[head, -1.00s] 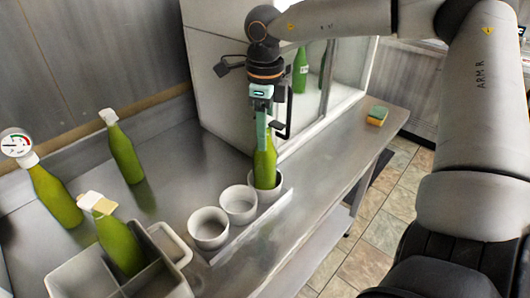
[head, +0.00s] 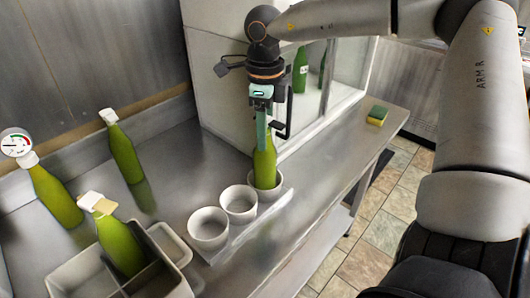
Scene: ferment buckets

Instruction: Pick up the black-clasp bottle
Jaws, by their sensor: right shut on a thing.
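A green bottle (head: 265,168) stands upright at the farthest white cup (head: 278,189) in a row. My right gripper (head: 263,140) comes down from above and is shut on this bottle's neck. The gripper hides the bottle's top, so I cannot see its clasp or the clasp's colour. Other green bottles stand to the left: one with a white top (head: 124,152), one with a round gauge on top (head: 55,197), and one with a cream-coloured top (head: 118,244) in a grey divided crate (head: 80,272). My left gripper is not in view.
A pale cabinet with glass (head: 222,95) stands close behind my right gripper. A yellow-green sponge (head: 377,115) lies on the counter at right. The counter's front edge runs along the right.

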